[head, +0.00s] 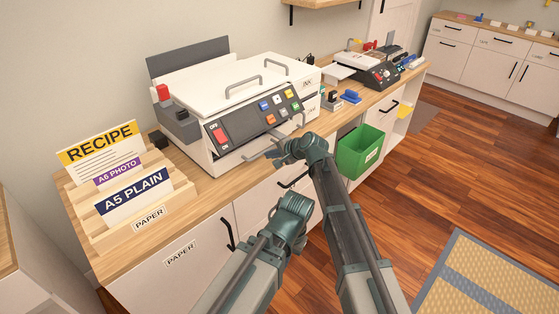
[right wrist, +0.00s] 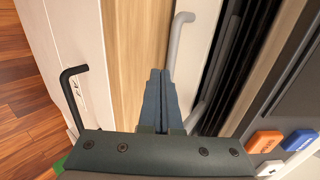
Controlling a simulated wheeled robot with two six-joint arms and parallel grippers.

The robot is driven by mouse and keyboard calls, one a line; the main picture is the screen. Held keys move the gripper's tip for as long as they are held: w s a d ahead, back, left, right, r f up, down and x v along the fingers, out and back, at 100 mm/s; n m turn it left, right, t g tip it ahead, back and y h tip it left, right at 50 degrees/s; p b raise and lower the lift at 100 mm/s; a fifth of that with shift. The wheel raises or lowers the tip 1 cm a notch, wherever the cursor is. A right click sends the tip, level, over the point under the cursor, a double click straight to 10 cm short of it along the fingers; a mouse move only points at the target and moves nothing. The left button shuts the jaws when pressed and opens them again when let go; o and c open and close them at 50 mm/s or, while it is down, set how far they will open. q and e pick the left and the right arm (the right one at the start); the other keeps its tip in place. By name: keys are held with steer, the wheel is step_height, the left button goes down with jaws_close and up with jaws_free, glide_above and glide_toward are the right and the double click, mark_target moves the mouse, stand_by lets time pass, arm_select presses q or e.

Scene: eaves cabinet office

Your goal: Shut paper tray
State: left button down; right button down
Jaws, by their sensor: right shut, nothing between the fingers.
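The white printer (head: 235,110) stands on the wooden counter. Its paper tray (head: 250,155) sticks out low at the front, partly hidden behind my right gripper. In the right wrist view the pale tray front (right wrist: 200,32) has a grey bar handle (right wrist: 176,45), and a dark gap shows between that front and the printer body. My right gripper (head: 274,153) is shut and empty, in front of the tray beside its handle; its closed fingers also show in the right wrist view (right wrist: 159,85). Whether they touch is unclear. My left gripper (head: 297,203) is lower, before the cabinets, fingers unclear.
A paper holder (head: 125,195) with cards stands at the counter's left end. A green bin (head: 360,152) hangs at the counter front, right of my right arm. A second machine (head: 370,70) stands further along. Black cabinet handles (head: 229,235) protrude below. Open floor lies right.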

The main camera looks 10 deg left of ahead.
steer(key=shift+w+a+r, duration=0.1)
steer(key=shift+w+a, duration=0.15)
steer(key=shift+a, duration=0.1)
stand_by(0.3)
steer(key=shift+s+d, duration=0.2)
steer(key=s+d+f+p+v, duration=0.1)
steer(key=p+v, duration=0.4)
steer(key=v, duration=0.7)
steer(key=shift+d+f, duration=0.45)
steer(key=shift+f, duration=0.1)
steer(key=shift+s, duration=0.2)
